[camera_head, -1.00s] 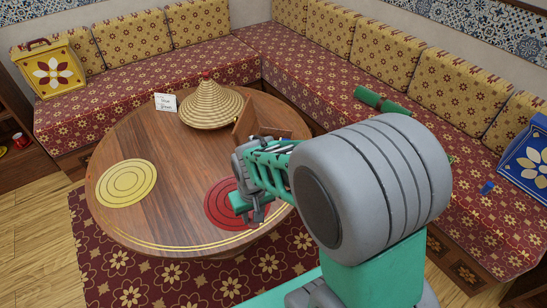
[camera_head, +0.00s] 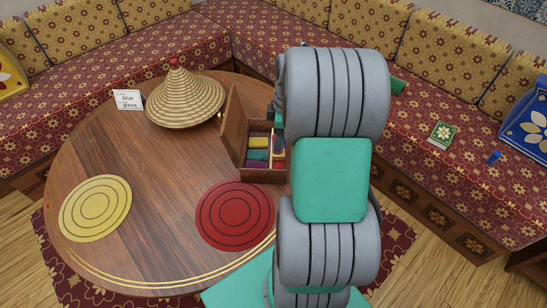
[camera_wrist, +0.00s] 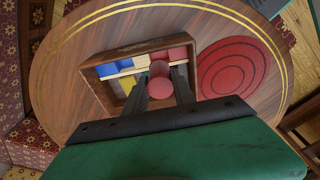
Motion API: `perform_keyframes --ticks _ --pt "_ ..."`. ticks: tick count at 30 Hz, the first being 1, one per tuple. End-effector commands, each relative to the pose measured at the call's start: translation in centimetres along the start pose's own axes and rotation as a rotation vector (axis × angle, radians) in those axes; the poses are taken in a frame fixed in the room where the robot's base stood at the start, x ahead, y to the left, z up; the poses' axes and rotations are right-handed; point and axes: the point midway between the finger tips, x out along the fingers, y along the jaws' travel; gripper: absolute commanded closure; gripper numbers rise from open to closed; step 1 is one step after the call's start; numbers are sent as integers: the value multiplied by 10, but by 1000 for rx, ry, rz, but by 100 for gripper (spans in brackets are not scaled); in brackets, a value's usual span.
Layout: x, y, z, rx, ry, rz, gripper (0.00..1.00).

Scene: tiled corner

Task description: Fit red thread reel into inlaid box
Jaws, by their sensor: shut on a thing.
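The inlaid box (camera_head: 262,176) stands open near the right edge of the round table, its lid raised on the left. It holds several coloured pieces in compartments. In the wrist view the box (camera_wrist: 97,95) lies under my gripper (camera_wrist: 162,82). My gripper is shut on the red thread reel (camera_wrist: 159,88), a red cylinder seen end-on between the fingers. The reel overlaps the box's divided interior in that view; I cannot tell whether it touches the box.
A red ringed mat (camera_head: 235,215) and a yellow ringed mat (camera_head: 96,208) lie bare on the table. A woven cone lid (camera_head: 184,98) and a small card (camera_head: 128,99) stand at the back. A green box (camera_head: 442,135) and a small blue piece (camera_head: 494,157) lie on the bench.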

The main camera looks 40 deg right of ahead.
Motion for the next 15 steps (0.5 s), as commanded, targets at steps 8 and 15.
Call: perform_keyframes --ticks 8,15 --pt "49 -1 8 7 -1 -3 100" --pt "79 -1 10 4 0 0 100"
